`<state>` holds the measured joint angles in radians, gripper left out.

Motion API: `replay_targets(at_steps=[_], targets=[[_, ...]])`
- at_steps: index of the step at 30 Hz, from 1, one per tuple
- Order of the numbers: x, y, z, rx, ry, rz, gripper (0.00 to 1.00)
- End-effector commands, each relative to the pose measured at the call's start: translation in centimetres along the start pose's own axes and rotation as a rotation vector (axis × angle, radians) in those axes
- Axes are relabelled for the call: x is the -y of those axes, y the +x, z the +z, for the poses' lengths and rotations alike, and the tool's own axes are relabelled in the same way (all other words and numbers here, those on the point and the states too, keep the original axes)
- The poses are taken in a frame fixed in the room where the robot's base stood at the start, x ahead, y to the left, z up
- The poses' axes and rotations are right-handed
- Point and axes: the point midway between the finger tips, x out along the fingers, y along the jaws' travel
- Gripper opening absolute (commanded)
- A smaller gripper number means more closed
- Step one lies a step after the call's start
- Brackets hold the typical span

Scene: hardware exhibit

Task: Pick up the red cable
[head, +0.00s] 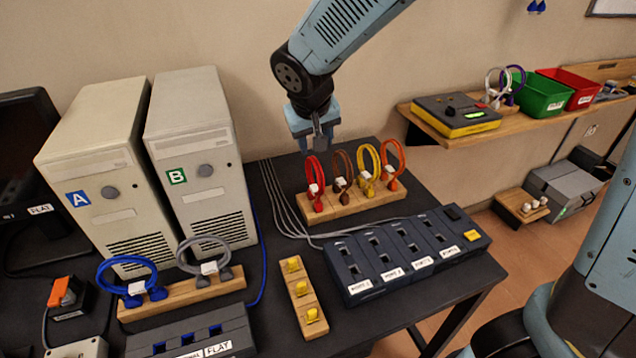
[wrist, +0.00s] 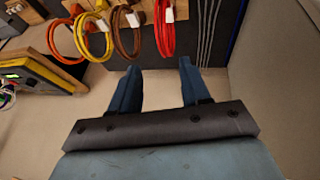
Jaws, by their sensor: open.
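The red cable (head: 314,179) is a coiled loop with a white tag and a red plug, standing at the left end of a wooden rack (head: 352,208) on the dark table. Brown (head: 342,172), yellow (head: 367,166) and orange (head: 392,160) cables stand to its right. My gripper (head: 319,143) is just above and behind the red cable's loop, pointing down. In the wrist view the red cable (wrist: 164,28) is ahead of my open, empty gripper (wrist: 156,68), between the fingers' lines and apart from them. The rack is partly hidden by the cables.
Two computer towers, A (head: 105,170) and B (head: 200,160), stand at the left. A dark port block (head: 400,254) and a holder with yellow pieces (head: 299,291) lie in front of the rack. A wall shelf (head: 480,128) is at the right.

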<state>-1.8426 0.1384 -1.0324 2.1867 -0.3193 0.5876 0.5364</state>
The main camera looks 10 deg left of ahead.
Motion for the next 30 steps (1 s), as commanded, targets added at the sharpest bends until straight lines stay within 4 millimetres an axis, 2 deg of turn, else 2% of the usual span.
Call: replay_targets(at_steps=[15, 26, 30], targets=[[-0.1, 5.5, 0.0, 0.001, 0.002, 0.003, 0.47], [0.0, 7.1, 0.0, 0.000, 0.001, 0.002, 0.47], [0.1, 8.6, 0.0, 0.002, 0.003, 0.004, 0.47]])
